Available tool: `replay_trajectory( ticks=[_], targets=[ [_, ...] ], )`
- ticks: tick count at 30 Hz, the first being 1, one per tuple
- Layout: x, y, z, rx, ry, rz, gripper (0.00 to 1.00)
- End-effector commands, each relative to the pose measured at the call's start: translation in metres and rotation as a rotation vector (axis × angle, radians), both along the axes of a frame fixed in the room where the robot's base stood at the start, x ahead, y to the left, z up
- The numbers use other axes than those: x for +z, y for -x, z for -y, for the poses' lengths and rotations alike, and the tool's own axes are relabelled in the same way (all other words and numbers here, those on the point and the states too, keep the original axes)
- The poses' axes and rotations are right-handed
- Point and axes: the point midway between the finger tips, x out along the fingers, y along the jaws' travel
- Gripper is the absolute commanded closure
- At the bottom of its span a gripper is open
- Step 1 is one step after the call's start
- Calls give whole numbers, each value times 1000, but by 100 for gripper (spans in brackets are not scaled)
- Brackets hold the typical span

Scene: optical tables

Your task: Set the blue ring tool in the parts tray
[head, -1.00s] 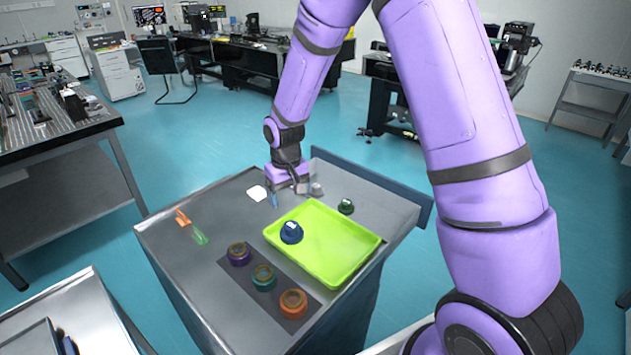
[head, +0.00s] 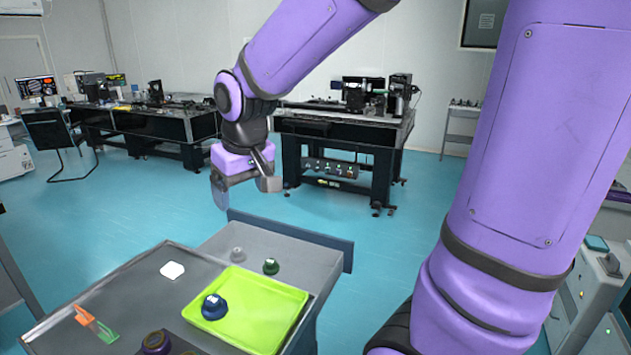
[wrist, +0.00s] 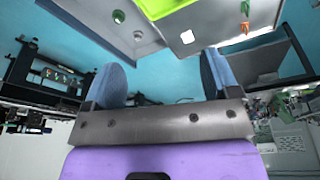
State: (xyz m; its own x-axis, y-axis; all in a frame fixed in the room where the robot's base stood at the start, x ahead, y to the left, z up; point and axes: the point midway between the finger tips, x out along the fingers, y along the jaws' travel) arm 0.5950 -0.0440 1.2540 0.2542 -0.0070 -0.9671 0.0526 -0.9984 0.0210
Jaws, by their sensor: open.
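The blue ring tool (head: 214,306) sits inside the lime-green parts tray (head: 262,344), near its left side, with a pale patch on top. My gripper (head: 243,190) is raised in the air beyond the table's far edge, well clear of the tool and tray. It is open and empty. In the wrist view, its two blue-grey fingers (wrist: 162,78) stand wide apart with nothing between them. The tray's edge (wrist: 163,8) shows at the top of that view. The blue ring tool is not visible there.
A purple ring (head: 156,342) stands left of the tray. A dark green knob (head: 271,266) and a grey one (head: 237,254) stand behind it. A white card (head: 172,270) and orange and green clips (head: 84,316) lie at left. A blue-grey panel (head: 290,240) edges the table's far side.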

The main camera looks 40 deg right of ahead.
Motion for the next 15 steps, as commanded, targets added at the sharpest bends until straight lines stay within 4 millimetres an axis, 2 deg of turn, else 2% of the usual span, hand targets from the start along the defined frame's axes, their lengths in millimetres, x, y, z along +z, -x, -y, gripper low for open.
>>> replay_trajectory(
  ticks=[1,6,15],
  targets=[
    [11,14,3,-6,-2,23,18],
    [37,59,12,-23,-9,78,18],
    [61,135,22,-45,-23,171,18]
  ],
)
